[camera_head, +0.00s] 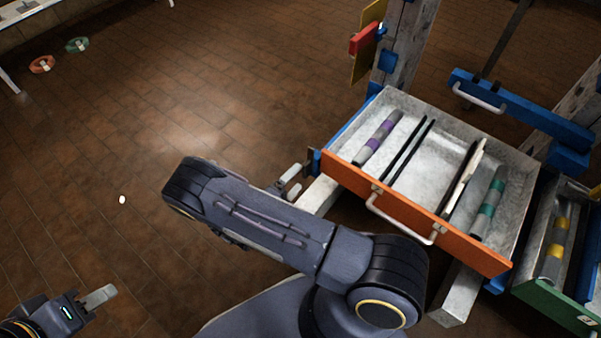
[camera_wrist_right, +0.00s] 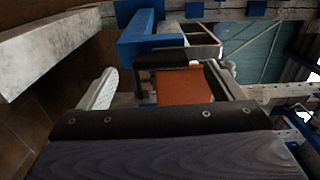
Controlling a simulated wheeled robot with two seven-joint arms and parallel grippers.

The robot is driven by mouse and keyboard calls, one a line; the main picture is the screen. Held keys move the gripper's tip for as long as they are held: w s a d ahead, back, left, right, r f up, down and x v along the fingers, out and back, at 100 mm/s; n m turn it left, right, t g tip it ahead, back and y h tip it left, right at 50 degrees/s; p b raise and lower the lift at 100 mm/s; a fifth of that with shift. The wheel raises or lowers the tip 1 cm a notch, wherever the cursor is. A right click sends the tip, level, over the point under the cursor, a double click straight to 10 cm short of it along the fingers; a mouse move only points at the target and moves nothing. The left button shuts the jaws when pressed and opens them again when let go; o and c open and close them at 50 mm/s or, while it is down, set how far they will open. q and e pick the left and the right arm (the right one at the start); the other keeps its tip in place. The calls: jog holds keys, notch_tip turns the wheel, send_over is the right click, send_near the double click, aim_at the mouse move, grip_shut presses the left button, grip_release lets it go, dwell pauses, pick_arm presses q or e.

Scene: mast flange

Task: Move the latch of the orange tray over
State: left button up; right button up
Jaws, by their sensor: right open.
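The orange tray (camera_head: 405,210) is a grey metal drawer with an orange front and a pale bar handle (camera_head: 400,222). A small dark piece at the left end of its front, which looks like the latch (camera_head: 314,160), shows partly. My right gripper (camera_head: 293,181) is open just left of that end, its fingers pointing at it. In the right wrist view the orange front (camera_wrist_right: 182,86) and a dark bracket (camera_wrist_right: 160,60) lie ahead of the fingers; contact cannot be told. My left gripper (camera_head: 98,298) is low at the left over bare floor, holding nothing visible.
The tray holds banded tubes and dark bars. A green-fronted tray (camera_head: 555,312) stands at the right, a blue rail (camera_head: 520,108) behind. Pale beams (camera_head: 455,293) run beneath the tray. Orange (camera_head: 42,64) and green rings (camera_head: 77,44) lie far left. The floor at left is mostly clear.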

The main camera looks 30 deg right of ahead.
jog(key=v, duration=0.4)
jog(key=shift+d+r, duration=0.1)
dwell(0.4)
jog(key=s+d+r+m+g+y, duration=0.2)
jog(key=s+r+m+g+y, duration=0.4)
jog(key=m, duration=0.5)
jog(key=s+d+r+m+g+y, duration=0.2)
jog(key=r+m+g+y, duration=0.25)
jog(key=r+m, duration=0.45)
jog(key=s+a+r+m+t+y, duration=0.2)
jog(key=s+r+m+t+y, duration=0.4)
jog(key=m, duration=0.5)
jog(key=s+a+r+m+t+y, duration=0.2)
jog(key=s+r+m+t+y, duration=0.25)
jog(key=r+m, duration=0.55)
notch_tip(320, 180, up, 30)
jog(key=m+g+p, duration=0.1)
jog(key=p, duration=3)
jog(key=shift+s+f+h, duration=0.2)
jog(key=shift+s+h, duration=0.05)
jog(key=shift+h, duration=0.05)
